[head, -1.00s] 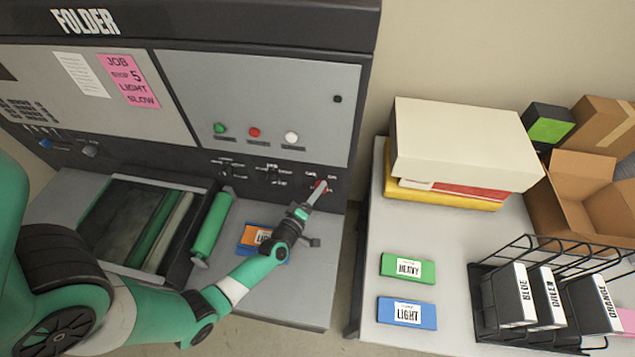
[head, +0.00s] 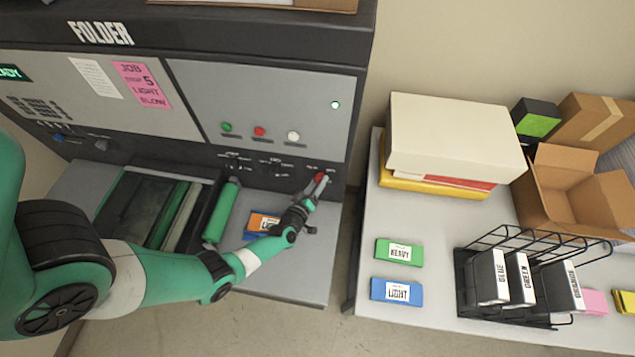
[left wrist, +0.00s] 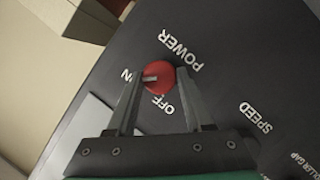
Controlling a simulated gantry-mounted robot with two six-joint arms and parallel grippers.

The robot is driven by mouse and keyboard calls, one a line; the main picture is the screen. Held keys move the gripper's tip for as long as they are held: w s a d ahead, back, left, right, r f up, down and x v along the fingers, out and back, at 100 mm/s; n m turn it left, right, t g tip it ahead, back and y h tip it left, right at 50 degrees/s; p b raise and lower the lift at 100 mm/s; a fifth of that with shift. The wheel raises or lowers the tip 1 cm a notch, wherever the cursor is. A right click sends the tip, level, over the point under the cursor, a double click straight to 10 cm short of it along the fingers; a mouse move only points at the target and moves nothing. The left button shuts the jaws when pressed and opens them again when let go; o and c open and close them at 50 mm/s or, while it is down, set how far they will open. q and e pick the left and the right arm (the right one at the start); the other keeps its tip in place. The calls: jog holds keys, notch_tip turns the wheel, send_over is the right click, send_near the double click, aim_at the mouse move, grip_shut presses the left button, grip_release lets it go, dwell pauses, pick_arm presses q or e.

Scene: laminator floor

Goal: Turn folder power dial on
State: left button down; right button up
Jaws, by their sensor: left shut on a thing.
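The folder machine (head: 265,95) has a dark lower control strip with a red power dial (head: 320,177) at its right end. In the left wrist view the red dial (left wrist: 158,77) has a light pointer mark directed left, toward the partly covered ON label; POWER and OFF also show. My left gripper (head: 318,186) is at the dial, and in the left wrist view its two fingers (left wrist: 160,88) stand on either side of it, shut on it. My right gripper is not in view.
Green, red and white buttons (head: 260,131) sit above the strip. A side table at right holds stacked boxes (head: 450,135), a HEAVY pack (head: 400,252), a LIGHT pack (head: 397,291) and a black wire rack (head: 465,285). A gap separates table and machine.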

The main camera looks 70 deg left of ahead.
pick_arm(q)
jog(key=shift+c, duration=1.4)
grip_release()
jog(key=p+v, duration=0.4)
jog(key=v, duration=0.7)
jog(key=shift+s+d, duration=0.2)
jog(key=shift+r, duration=0.1)
